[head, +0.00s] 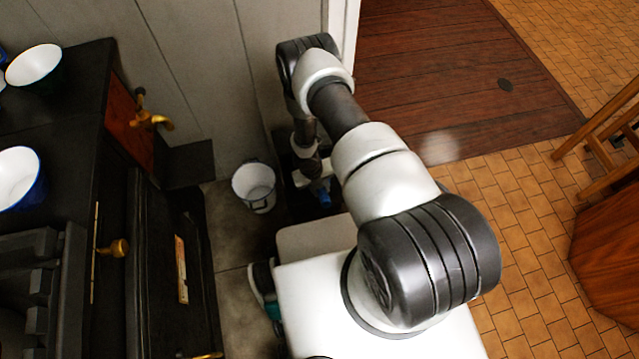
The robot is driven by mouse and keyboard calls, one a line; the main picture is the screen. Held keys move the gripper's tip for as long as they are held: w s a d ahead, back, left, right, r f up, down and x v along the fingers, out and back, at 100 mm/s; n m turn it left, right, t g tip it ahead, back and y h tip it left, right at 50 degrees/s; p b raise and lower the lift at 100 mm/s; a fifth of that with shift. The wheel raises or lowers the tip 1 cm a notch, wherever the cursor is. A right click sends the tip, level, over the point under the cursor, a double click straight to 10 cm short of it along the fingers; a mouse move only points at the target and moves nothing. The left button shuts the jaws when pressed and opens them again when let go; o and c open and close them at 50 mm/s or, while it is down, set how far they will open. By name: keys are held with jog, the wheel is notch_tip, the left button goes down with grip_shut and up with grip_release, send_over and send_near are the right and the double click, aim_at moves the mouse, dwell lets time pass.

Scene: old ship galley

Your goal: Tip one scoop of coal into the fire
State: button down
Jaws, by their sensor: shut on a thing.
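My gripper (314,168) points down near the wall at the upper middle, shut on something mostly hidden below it. A small blue piece (323,198) shows at its lower end; I cannot tell whether it is the scoop's handle. A dark low box shape (291,196) lies around and under the gripper; whether it holds coal cannot be seen. The black stove (60,150) stands at the left, with a brass knob (119,248) and a dark front panel (160,270) with a small pale-orange plate. No fire is visible.
A white bucket (254,183) stands on the floor between the stove and the gripper. White bowls (34,64) with coloured outsides sit on the stove top. A brass tap (150,121) juts from its side. Wooden furniture (615,220) is at the right; the tiled floor between is clear.

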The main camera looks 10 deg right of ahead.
aim_at(327, 204)
jog(key=shift+s+r+p, duration=1)
jog(key=shift+s+p, duration=0.05)
jog(key=shift+p, duration=0.7)
jog(key=s+r+p, duration=0.1)
jog(key=s+p, duration=0.1)
jog(key=p, duration=0.3)
jog(key=s+r+p, duration=0.2)
jog(key=p, duration=0.3)
jog(key=shift+s+r+p, duration=0.1)
jog(key=shift+s+p, duration=0.05)
jog(key=shift+p, duration=0.15)
